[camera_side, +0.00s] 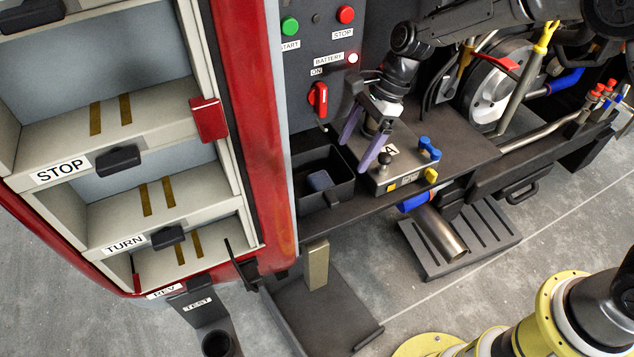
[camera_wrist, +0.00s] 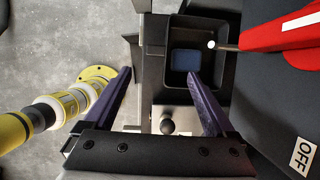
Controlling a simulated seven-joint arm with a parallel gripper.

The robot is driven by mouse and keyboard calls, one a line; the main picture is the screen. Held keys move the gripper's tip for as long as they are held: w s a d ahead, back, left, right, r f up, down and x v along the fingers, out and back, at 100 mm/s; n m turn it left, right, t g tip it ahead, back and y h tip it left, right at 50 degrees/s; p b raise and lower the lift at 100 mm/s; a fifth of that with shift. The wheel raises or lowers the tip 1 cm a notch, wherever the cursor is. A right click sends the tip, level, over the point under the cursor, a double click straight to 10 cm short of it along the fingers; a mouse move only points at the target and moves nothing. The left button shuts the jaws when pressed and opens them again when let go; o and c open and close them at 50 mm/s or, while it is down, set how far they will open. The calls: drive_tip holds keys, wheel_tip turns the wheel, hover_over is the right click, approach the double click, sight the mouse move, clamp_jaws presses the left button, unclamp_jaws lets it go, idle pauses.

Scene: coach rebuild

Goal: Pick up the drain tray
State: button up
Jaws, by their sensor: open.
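I cannot tell for sure which thing is the drain tray. A flat dark tray (camera_side: 325,312) with a bar at its front edge lies low at the bottom middle of the side view. A dark slotted tray (camera_side: 487,235) lies low at the right, with a metal pipe end over it. My gripper (camera_side: 353,155) is open with purple fingers and nothing between them. It is high above both trays, over the shelf between a black bin and a grey box. In the wrist view my gripper (camera_wrist: 158,74) straddles the bin's left side.
The black bin (camera_side: 338,162) holds a blue-grey block (camera_side: 320,181). The grey box (camera_side: 404,168) has a black knob and blue and yellow fittings. A red-edged cabinet (camera_side: 240,110) stands left. A red switch (camera_side: 318,99) is behind the bin. Yellow machinery (camera_side: 530,325) stands at lower right.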

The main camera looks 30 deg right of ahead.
hover_over(330, 196)
drive_tip(key=d, duration=0.2)
drive_tip(key=f, duration=0.7)
drive_tip(key=shift+w+d+f, duration=0.1)
drive_tip(key=shift+w+f, duration=0.1)
drive_tip(key=shift+f, duration=0.15)
drive_tip(key=shift+s+x, duration=0.1)
drive_tip(key=shift+x, duration=1.2)
drive_tip(key=shift+s+x, duration=0.15)
drive_tip(key=shift+x, duration=1.2)
drive_tip(key=shift+c, duration=0.2)
clamp_jaws()
